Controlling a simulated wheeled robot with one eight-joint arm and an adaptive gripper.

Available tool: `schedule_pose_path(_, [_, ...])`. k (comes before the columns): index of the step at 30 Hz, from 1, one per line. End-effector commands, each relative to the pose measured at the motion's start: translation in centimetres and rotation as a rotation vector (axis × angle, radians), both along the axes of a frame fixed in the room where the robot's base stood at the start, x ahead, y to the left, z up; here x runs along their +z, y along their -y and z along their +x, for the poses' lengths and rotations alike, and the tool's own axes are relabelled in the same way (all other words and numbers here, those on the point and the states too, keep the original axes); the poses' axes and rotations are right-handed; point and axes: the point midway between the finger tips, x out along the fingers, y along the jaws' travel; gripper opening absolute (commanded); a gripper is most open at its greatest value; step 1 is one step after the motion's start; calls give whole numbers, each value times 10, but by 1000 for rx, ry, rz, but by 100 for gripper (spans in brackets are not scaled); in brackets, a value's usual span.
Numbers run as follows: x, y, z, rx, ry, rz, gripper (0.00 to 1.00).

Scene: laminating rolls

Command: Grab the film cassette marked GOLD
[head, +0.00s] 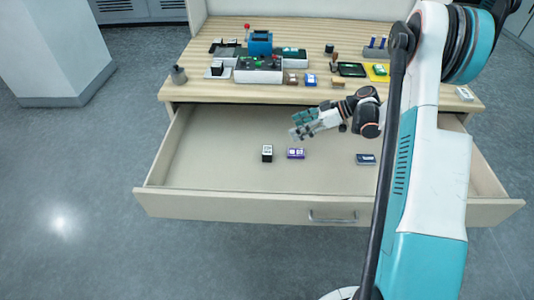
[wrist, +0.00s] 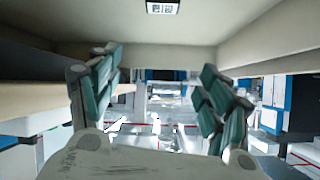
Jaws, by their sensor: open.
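An open drawer (head: 220,165) holds three small cassettes. One is black with a white label (head: 267,153), one is purple (head: 296,153), and one is dark blue (head: 366,158) farther right. No marking is legible, so I cannot tell which one says GOLD. My gripper (head: 299,124) is open and empty above the drawer, behind the purple cassette and apart from all three. In the wrist view my gripper (wrist: 160,70) has its fingers spread with nothing between them. A cassette with a white label (wrist: 162,7) shows at that view's top edge, partly cut off.
The wooden desk top (head: 210,92) behind the drawer carries a blue device (head: 260,43), a laminating machine or tray (head: 258,70), a grey cup (head: 178,75), a yellow mat (head: 376,77) and several small items. The drawer's left side is bare. Its front wall (head: 260,208) rises before the cassettes.

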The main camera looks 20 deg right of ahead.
Motion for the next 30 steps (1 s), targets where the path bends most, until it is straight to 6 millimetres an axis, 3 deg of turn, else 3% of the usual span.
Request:
schedule_pose_path(1, [-15,10,1,13,31,17,72])
schedule_pose_path(6, [-50,29,-5,65,139,63,72])
schedule_pose_path(13, [-71,37,-10,95,206,88,72])
schedule_pose_path(17, [-79,23,-6,100,210,90,72])
schedule_pose_path(24, [-96,-16,7,100,209,90,72])
schedule_pose_path(30, [-103,-34,14,97,209,89,72])
